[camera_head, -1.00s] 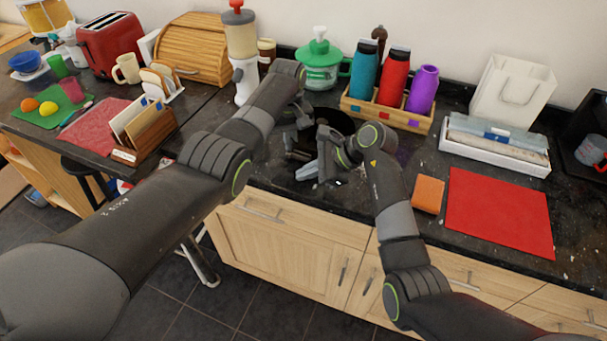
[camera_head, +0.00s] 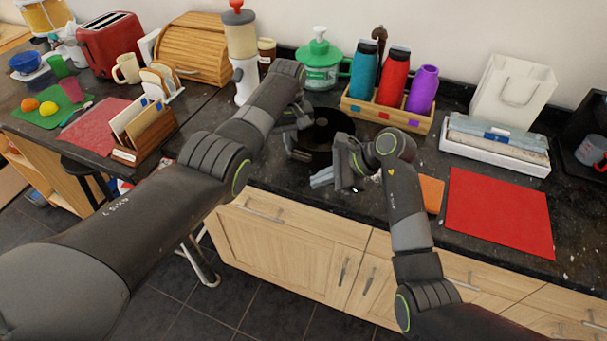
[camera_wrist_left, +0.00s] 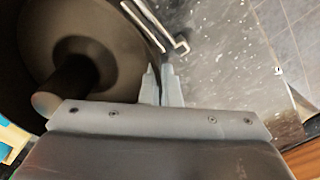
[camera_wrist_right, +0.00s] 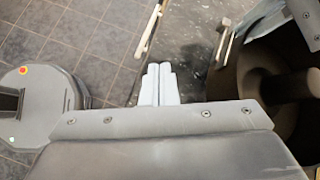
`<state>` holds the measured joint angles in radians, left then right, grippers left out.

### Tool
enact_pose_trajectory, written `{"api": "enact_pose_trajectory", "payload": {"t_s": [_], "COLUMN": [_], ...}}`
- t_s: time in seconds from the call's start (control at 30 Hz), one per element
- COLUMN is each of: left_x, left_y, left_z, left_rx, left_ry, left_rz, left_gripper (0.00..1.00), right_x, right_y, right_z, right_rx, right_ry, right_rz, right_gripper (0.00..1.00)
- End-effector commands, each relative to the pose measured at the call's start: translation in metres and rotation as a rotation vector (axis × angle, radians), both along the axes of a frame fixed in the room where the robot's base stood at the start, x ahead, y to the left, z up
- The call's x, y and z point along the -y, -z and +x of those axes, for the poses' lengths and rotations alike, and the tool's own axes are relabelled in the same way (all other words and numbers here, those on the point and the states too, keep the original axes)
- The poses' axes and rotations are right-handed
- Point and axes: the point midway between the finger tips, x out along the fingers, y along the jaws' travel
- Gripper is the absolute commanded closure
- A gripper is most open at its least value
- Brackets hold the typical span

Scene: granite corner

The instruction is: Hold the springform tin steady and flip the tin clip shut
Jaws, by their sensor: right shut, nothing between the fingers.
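The springform tin (camera_head: 322,128) is dark and round, with a central tube, and stands on the black counter. It fills the upper left of the left wrist view (camera_wrist_left: 118,28) and the right of the right wrist view (camera_wrist_right: 243,100). The tin clip (camera_wrist_left: 165,27) is pale metal and sticks out from the tin's wall; it also shows in the right wrist view (camera_wrist_right: 222,43). My left gripper (camera_head: 297,133) is at the tin's left side, its close fingers (camera_wrist_left: 161,68) pinching the wall. My right gripper (camera_head: 320,179) is shut and empty in front of the tin, apart from the clip.
A crate (camera_head: 388,114) of coloured bottles stands behind right. A green-lidded container (camera_head: 320,72) is behind the tin. An orange block (camera_head: 432,193) and a red mat (camera_head: 500,212) lie to the right. The counter's front edge is close to my right gripper.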

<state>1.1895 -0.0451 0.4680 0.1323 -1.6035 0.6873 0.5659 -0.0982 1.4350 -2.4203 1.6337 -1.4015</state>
Motion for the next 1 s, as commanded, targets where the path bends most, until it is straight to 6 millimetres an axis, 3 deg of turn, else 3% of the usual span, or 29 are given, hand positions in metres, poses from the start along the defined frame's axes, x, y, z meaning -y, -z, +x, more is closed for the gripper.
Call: {"api": "enact_pose_trajectory", "payload": {"t_s": [0.5,0.97,1.0], "left_x": [-0.003,-0.003,-0.003], "left_y": [0.004,0.004,0.004], "left_z": [-0.002,-0.002,-0.002], "left_rx": [-0.007,-0.007,-0.007], "left_ry": [-0.003,-0.003,-0.003], "left_rz": [0.004,0.004,0.004], "left_gripper": [1.00,1.00,0.95], "right_x": [0.040,0.044,0.044], "right_y": [0.001,0.001,0.001], "right_z": [-0.020,-0.023,-0.023], "right_rx": [0.000,0.000,0.000], "right_ry": [0.002,0.000,0.000], "right_rz": [-0.001,0.000,0.000], "right_gripper": [1.00,1.00,1.00]}}
